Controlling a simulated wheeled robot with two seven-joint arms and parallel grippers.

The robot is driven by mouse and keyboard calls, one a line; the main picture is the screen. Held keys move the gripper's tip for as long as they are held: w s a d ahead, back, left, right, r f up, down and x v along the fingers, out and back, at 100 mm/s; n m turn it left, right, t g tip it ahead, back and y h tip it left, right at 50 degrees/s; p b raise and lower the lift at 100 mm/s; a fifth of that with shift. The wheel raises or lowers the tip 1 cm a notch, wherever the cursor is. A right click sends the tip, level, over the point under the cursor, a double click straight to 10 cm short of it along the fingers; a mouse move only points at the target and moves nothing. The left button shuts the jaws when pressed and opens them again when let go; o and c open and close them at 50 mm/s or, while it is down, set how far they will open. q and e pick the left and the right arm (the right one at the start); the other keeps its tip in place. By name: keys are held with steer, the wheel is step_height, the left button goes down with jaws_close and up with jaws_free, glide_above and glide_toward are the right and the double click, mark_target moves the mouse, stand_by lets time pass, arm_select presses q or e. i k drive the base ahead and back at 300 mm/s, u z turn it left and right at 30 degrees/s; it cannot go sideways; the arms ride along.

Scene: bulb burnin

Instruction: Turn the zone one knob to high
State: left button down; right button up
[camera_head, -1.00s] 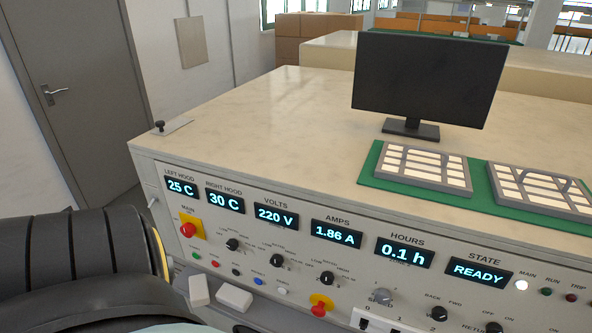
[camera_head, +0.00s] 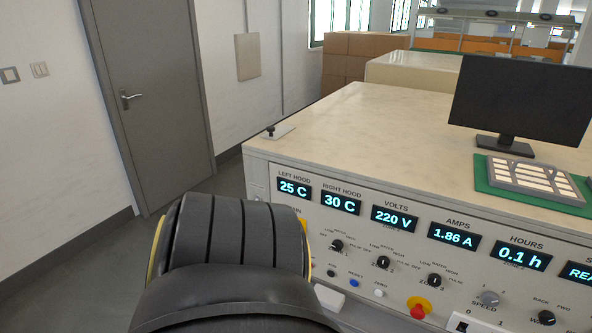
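The zone one knob (camera_head: 336,245) is a small black rotary knob, the leftmost of three in a row on the console's front panel. Small LOW, RATED and HIGH marks arc above it. Its pointer is too small to read surely. The zone two knob (camera_head: 383,262) and zone three knob (camera_head: 434,280) are to its right. My black ribbed arm link fills the lower middle, just left of the zone one knob, and hides the panel's left end. Neither of my grippers is in view.
The console's displays (camera_head: 395,219) read 25 C, 30 C, 220 V, 1.86 A and 0.1 h. A red emergency button (camera_head: 418,310) is low on the panel. A monitor (camera_head: 520,100) and a tray (camera_head: 535,180) stand on top. Open floor lies left, before a grey door (camera_head: 150,100).

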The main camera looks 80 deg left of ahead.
mark_target(338, 245)
steer(key=z, duration=0.2)
steer(key=k, duration=0.75)
steer(key=u, duration=2.4)
